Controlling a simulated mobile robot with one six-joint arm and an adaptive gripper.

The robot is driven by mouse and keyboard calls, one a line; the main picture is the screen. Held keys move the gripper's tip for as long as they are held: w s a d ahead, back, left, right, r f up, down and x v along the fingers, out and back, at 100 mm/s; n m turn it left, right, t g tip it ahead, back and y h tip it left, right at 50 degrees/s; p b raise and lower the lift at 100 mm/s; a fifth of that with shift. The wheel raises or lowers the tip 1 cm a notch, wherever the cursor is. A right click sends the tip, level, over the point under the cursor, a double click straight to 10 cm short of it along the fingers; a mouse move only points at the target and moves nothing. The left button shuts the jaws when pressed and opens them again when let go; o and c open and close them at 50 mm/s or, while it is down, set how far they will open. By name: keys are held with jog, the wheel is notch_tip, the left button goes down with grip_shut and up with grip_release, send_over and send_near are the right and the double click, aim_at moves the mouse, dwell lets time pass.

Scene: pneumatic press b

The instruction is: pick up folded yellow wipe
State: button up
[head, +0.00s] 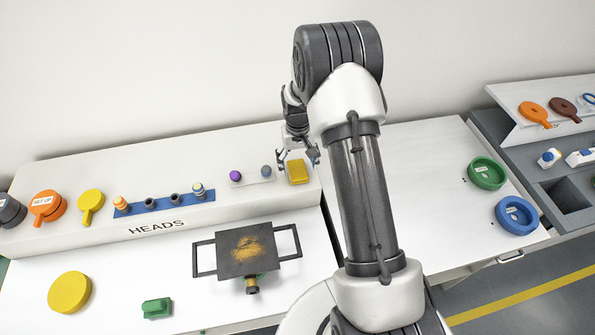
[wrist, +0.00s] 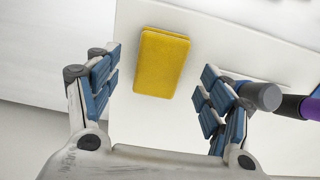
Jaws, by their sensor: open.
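The folded yellow wipe (head: 298,172) lies flat on the white raised shelf, near its right end, in the head view. In the wrist view the folded yellow wipe (wrist: 162,62) is a rounded yellow rectangle, slightly tilted, ahead of and between the fingers. My gripper (head: 300,158) is just behind and above the wipe in the head view. In the wrist view my gripper (wrist: 158,92) is open, with blue-padded fingers on both sides and nothing held. No finger visibly touches the wipe.
A small plate with a purple knob (head: 235,176) and a grey-blue knob (head: 266,171) stands left of the wipe. In the wrist view the grey knob (wrist: 262,96) is close beside the right finger. A dark tray (head: 247,250) with yellowish powder sits below on the table.

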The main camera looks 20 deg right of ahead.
aim_at(298, 170)
notch_tip(298, 170, down, 3)
jog(key=shift+f, duration=0.2)
jog(key=c, duration=1.1)
